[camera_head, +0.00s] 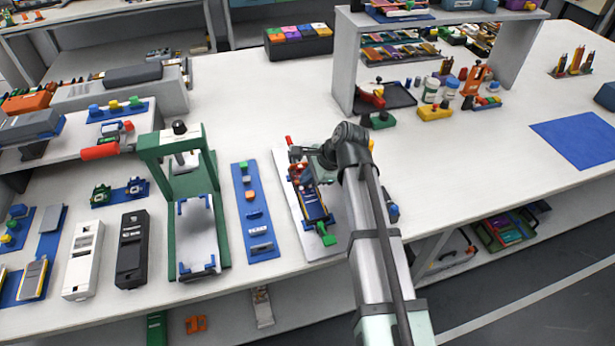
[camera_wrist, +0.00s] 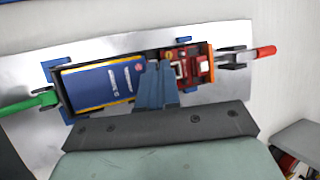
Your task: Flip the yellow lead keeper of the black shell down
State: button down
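The black shell (camera_wrist: 67,98) lies in a fixture on a metal plate, with a blue, yellow-edged pouch cell (camera_wrist: 97,84) in it. A red part with an orange end (camera_wrist: 193,68) sits at its right end in the wrist view. Small yellow details show there, but I cannot clearly make out the yellow lead keeper or its position. My gripper (camera_wrist: 158,68) is over the shell between the cell and the red part; its blue-grey fingers are together with nothing visible between them. The shell (camera_head: 315,207) is partly hidden by my arm in the head view.
A green-handled clamp (camera_wrist: 30,103) and a red-handled clamp (camera_wrist: 250,53) stand at the fixture's two ends. A blue strip with small parts (camera_head: 256,220) and a green press frame (camera_head: 171,220) lie left of the plate.

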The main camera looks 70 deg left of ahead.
jog(key=c, duration=1.3)
grip_release()
jog(key=shift+c, duration=0.2)
jog(key=shift+r, duration=0.1)
jog(key=v, duration=1.3)
jog(key=shift+w+r, duration=0.15)
jog(key=shift+r, duration=0.15)
jog(key=shift+d, duration=0.15)
jog(key=shift+o, duration=0.5)
